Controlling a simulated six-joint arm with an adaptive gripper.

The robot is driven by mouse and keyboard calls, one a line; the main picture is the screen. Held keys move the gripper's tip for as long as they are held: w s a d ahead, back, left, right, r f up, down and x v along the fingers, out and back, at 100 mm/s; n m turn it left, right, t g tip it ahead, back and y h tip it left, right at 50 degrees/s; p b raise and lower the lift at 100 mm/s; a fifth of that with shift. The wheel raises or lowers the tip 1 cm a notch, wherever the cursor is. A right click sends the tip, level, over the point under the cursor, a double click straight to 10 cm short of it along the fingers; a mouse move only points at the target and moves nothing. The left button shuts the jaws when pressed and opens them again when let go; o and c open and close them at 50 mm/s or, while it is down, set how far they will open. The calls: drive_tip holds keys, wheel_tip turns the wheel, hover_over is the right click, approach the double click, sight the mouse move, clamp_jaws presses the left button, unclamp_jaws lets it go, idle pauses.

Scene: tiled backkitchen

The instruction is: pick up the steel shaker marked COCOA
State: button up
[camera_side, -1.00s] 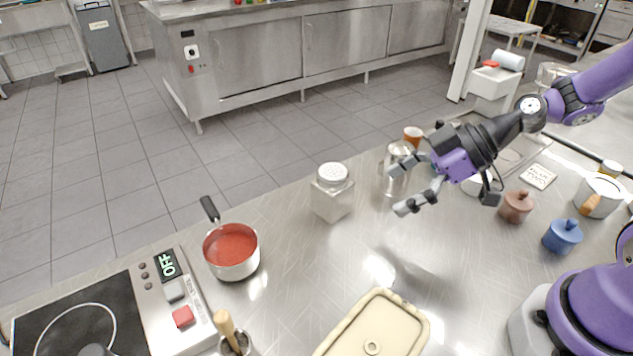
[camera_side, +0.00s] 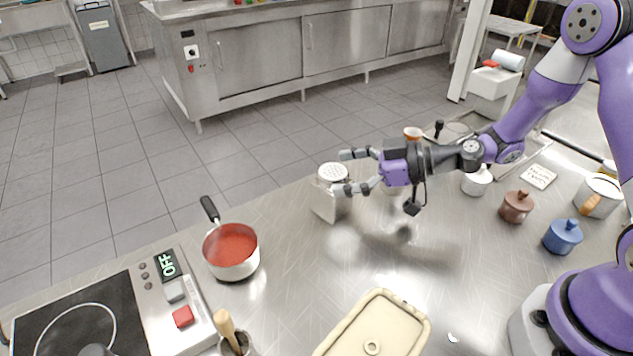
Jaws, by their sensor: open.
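A pale, square-sided shaker (camera_side: 327,203) with a round perforated lid stands upright on the steel counter, mid-picture. No lettering is readable on it, so I cannot confirm that it is the one marked COCOA. My gripper (camera_side: 343,172) is open, its fingers pointing left. The fingertips overlap the shaker's upper right in the picture, one near the lid and one lower. I cannot tell whether they touch it. A second, cylindrical steel vessel is mostly hidden behind my gripper.
A saucepan of red sauce (camera_side: 231,252) stands at left near the hob (camera_side: 75,318). A cream lidded box (camera_side: 372,325) is in front. Brown (camera_side: 516,206) and blue (camera_side: 562,237) lidded pots stand at right. The counter between box and shaker is clear.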

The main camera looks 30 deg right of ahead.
drive_tip(key=shift+x, duration=1.05)
drive_tip(key=c, duration=1.4)
drive_tip(key=shift+o, duration=0.2)
drive_tip(key=shift+r, duration=0.1)
